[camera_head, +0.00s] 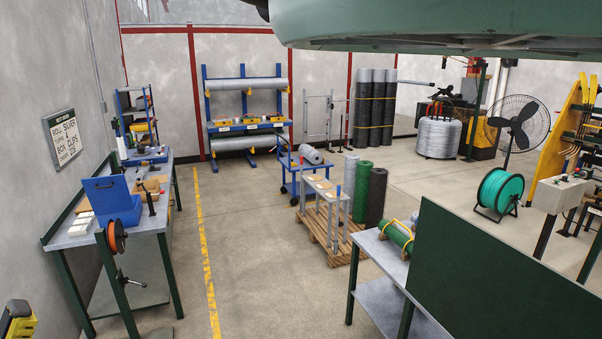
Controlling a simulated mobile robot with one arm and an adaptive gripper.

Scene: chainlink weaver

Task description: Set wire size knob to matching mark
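I cannot make out a wire size knob or its marks for certain in the head view. A pale grey control box (560,195) stands on dark legs at the right edge. Small dark and coloured parts sit on its top, too small to tell whether one is a knob. My gripper is not in view, so I cannot tell how it stands to anything here.
A workbench (150,222) stands along the left wall. A dark green panel (500,275) and a steel table (365,268) fill the lower right. A blue cart (300,165) and a pallet (335,250) stand mid-floor. Floor by the yellow line (205,260) is clear.

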